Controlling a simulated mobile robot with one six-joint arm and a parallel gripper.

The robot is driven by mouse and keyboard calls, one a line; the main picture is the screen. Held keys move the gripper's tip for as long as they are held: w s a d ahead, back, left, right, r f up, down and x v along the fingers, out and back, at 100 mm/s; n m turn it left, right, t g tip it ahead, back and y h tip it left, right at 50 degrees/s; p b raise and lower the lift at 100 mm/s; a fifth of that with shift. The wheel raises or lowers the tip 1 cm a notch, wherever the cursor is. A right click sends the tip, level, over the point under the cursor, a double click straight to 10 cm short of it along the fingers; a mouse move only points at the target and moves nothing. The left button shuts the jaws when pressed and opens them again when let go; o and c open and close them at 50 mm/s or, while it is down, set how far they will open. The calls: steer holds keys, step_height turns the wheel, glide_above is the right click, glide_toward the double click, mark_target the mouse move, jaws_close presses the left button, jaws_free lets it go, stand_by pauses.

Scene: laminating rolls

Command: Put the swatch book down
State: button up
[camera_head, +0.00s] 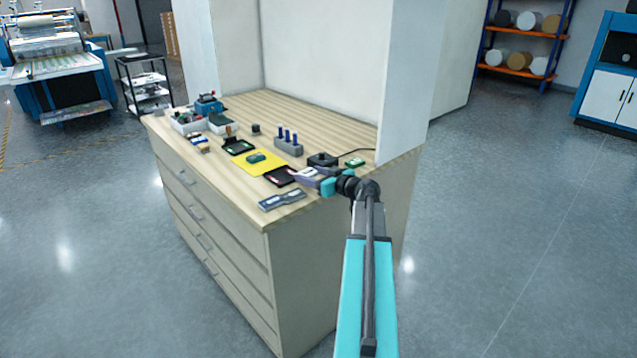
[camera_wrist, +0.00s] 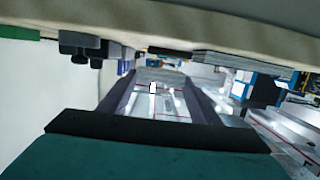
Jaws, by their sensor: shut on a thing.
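The swatch book appears to be the pale lavender-grey piece (camera_head: 308,175) at my gripper's tip in the head view. My gripper (camera_head: 322,181) is shut on it over the front right part of the wooden worktop (camera_head: 325,122). In the wrist view my gripper's two dark fingers (camera_wrist: 160,92) reach forward, with a grey piece (camera_wrist: 160,76) between their far ends. I cannot tell whether the book touches the worktop. Part of it is hidden by the gripper.
A dark red-edged tray (camera_head: 281,176), a yellow mat (camera_head: 248,161) and a grey flat tool (camera_head: 282,200) lie left of the gripper. A black device (camera_head: 322,159) and a small green item (camera_head: 355,162) stand behind. A white panel (camera_head: 408,80) rises at the right. Bare wood shows along the front edge.

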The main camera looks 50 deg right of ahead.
steer(key=shift+s+d, duration=0.2)
steer(key=shift+d, duration=0.2)
steer(key=shift+s+d+f+p, duration=0.5)
steer(key=shift+d+f+p, duration=0.05)
steer(key=shift+d, duration=0.2)
steer(key=shift+f+b, duration=0.4)
steer(key=shift+f, duration=0.75)
steer(key=shift+f+b, duration=0.2)
steer(key=shift+b, duration=0.15)
steer(key=o, duration=1)
steer(key=shift+o, duration=0.2)
steer(key=shift+r+p, duration=0.15)
steer(key=shift+p, duration=1.15)
steer(key=d+b+v, duration=0.1)
steer(key=b+v, duration=0.3)
steer(key=v, duration=0.9)
steer(key=shift+s+a, duration=0.4)
